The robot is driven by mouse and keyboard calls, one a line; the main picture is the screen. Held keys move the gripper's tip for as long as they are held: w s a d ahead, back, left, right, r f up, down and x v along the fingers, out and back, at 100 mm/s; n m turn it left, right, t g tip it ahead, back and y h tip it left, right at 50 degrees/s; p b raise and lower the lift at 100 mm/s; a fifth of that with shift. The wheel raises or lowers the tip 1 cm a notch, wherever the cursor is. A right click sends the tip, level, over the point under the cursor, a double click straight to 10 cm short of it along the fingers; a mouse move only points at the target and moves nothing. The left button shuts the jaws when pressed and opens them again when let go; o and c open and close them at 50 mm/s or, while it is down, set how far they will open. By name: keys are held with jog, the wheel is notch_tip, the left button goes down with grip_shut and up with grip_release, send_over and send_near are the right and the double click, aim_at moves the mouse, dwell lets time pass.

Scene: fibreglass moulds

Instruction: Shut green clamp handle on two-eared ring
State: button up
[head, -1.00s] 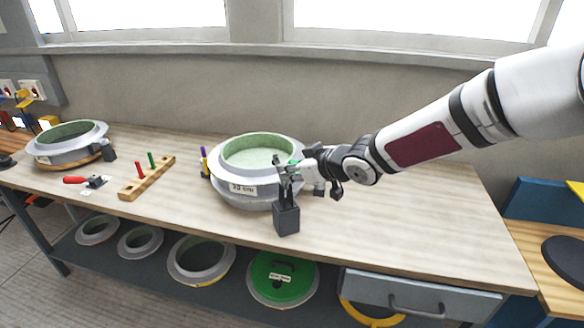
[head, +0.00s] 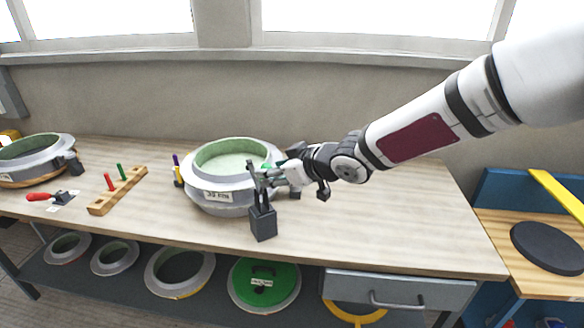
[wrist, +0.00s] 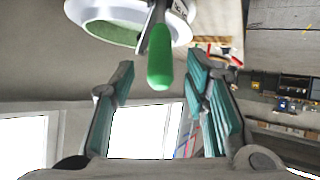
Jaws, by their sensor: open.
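The grey mould ring (head: 226,197) with a pale green inside and a white label sits on the bench at mid-picture in the head view. My gripper (head: 268,177) is at its right front side. In the wrist view the green clamp handle (wrist: 160,57) stands out from the ring (wrist: 180,30), on a metal stem. The open fingers of my gripper (wrist: 160,72) lie to either side of the handle, with a gap visible on both sides. The clamp's base and the ring's ears are mostly hidden by my gripper in the head view.
A dark block with upright prongs (head: 263,222) stands just in front of my gripper. To the left are a wooden peg rack (head: 118,193), a red-handled tool (head: 50,196) and another ring (head: 35,165). The bench right of my gripper is clear.

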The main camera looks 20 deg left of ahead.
jog(key=v, duration=0.8)
jog(key=shift+s+f, duration=0.1)
jog(key=c, duration=0.6)
jog(key=s+f+n+y+b, duration=0.1)
jog(key=n, duration=0.1)
jog(key=a+f+n+g+y, duration=0.1)
jog(key=f+n, duration=0.1)
jog(key=s+a+f+n+g+y+b, duration=0.1)
jog(key=f+n, duration=0.1)
jog(key=shift+s+a+f+b, duration=0.1)
jog(key=shift+s+f+b, duration=0.05)
jog(key=shift+s+b, duration=0.2)
grip_shut()
jog(key=s+d+f+n+t+y+b, duration=0.3)
jog(key=d+f+n+y+b, duration=0.4)
jog(key=n, duration=0.7)
jog(key=w+p+x, duration=0.2)
jog(key=x, duration=1.1)
jog(key=shift+w+y, duration=0.3)
jog(key=shift+w, duration=0.15)
